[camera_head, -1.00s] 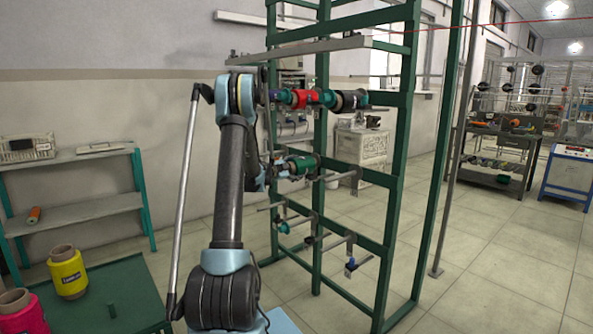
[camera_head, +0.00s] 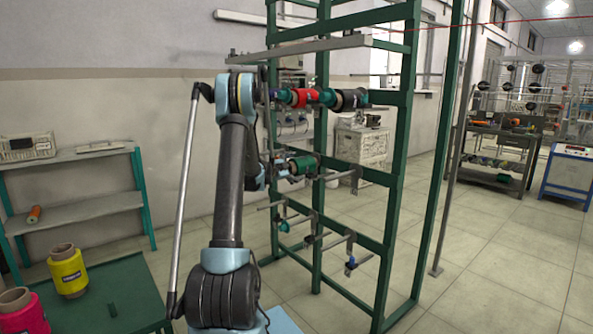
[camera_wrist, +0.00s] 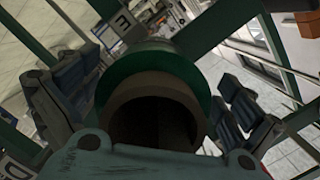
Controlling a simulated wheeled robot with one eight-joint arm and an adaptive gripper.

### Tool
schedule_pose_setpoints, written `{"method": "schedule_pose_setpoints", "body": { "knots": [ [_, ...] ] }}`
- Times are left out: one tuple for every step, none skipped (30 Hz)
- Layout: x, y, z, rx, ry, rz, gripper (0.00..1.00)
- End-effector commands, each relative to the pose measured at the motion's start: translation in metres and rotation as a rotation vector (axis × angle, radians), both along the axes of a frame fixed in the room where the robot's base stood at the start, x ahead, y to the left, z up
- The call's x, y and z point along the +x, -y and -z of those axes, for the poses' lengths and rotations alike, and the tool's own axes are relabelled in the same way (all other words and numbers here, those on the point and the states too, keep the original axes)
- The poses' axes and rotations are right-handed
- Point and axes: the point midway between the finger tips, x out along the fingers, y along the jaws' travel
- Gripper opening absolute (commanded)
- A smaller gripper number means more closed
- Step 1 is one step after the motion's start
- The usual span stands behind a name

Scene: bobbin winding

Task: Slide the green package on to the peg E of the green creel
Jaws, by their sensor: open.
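The green package (camera_head: 303,165) sits at the middle level of the green creel (camera_head: 397,170), in line with a peg that shows to its right. In the wrist view the package (camera_wrist: 195,72) is seen end-on, with a dark hollow tube end facing the camera. My gripper (camera_wrist: 155,98) is open, with one dark finger on each side of the package and gaps showing between. A plate marked E (camera_wrist: 122,22) is just beyond the package. How far the peg runs inside the tube is hidden.
Red and dark packages (camera_head: 305,97) hang on the creel level above. Lower pegs (camera_head: 350,262) stick out below. A yellow package (camera_head: 68,270) and a pink package (camera_head: 20,312) stand on the green table at left. Open floor lies right of the creel.

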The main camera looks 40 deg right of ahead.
Motion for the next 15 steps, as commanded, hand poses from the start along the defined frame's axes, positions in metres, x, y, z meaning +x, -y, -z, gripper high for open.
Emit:
{"method": "schedule_pose_setpoints", "body": {
  "knots": [
    [0.0,0.0,0.0,0.0,0.0,0.0,1.0],
    [0.0,-0.001,0.0,0.0,0.0,0.0,1.0],
    [0.0,-0.002,0.0,0.0,0.0,0.0,1.0],
    [0.0,-0.003,0.0,0.0,0.0,0.0,1.0],
    [-0.001,-0.005,0.0,0.001,0.0,-0.001,1.0],
    [-0.001,-0.009,-0.001,0.0,0.0,-0.001,1.0],
    [-0.001,-0.012,-0.001,0.0,0.0,-0.001,1.0],
    [-0.002,-0.016,-0.001,0.0,0.0,-0.002,1.0],
    [-0.003,-0.022,-0.002,0.0,0.0,-0.002,1.0],
    [-0.004,-0.028,-0.003,0.0,0.0,-0.002,1.0],
    [-0.005,-0.033,-0.003,0.0,0.0,-0.002,1.0],
    [-0.007,-0.041,-0.003,0.0,0.0,-0.002,1.0],
    [-0.008,-0.047,-0.004,0.0,0.0,-0.004,1.0],
    [-0.009,-0.053,-0.004,0.0,0.0,-0.004,1.0],
    [-0.011,-0.061,-0.005,0.0,0.0,-0.002,1.0]
  ]
}}
